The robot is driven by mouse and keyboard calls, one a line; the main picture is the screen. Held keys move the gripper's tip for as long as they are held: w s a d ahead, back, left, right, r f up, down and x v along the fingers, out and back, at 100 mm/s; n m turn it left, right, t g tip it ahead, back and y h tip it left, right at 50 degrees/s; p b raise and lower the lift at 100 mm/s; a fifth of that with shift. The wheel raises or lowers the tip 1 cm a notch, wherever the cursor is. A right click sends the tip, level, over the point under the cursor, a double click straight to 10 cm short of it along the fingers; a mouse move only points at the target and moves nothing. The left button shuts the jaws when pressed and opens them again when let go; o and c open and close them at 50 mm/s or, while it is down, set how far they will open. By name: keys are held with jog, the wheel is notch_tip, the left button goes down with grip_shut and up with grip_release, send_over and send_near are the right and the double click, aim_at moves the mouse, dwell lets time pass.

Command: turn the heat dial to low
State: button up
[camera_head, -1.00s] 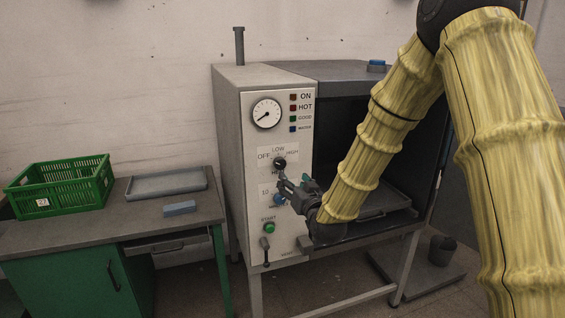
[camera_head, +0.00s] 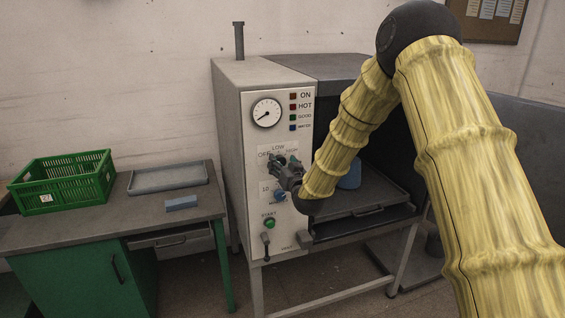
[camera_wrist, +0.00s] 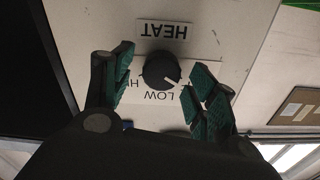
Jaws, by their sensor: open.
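The heat dial (camera_wrist: 161,69) is a round black knob on the white front panel, seen upside down in the wrist view. Its white mark points to the lower right there, to the side of the LOW label (camera_wrist: 160,95). The HIGH label (camera_wrist: 126,82) is partly covered at the left. My gripper (camera_wrist: 159,68) is open, with one green-padded finger on each side of the dial. Whether the pads touch it cannot be told. In the head view my gripper (camera_head: 278,163) is at the panel and covers the dial.
On the panel (camera_head: 257,212), the gauge (camera_head: 267,112) is above and the blue knob (camera_head: 279,194), green start button (camera_head: 269,223) and lever (camera_head: 265,240) are below. The open chamber with its tray (camera_head: 345,203) is to the right. A bench (camera_head: 150,213) with a green crate (camera_head: 63,183) stands left.

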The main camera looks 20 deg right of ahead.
jog(key=c, duration=1)
jog(key=shift+c, duration=0.2)
jog(key=shift+f+b, duration=0.1)
jog(key=shift+b, duration=0.3)
jog(key=shift+f+m+b, duration=0.1)
jog(key=shift+m+b, duration=0.6)
jog(key=shift+d+m+b, duration=0.1)
jog(key=shift+m+b, duration=5)
jog(key=shift+b, duration=0.25)
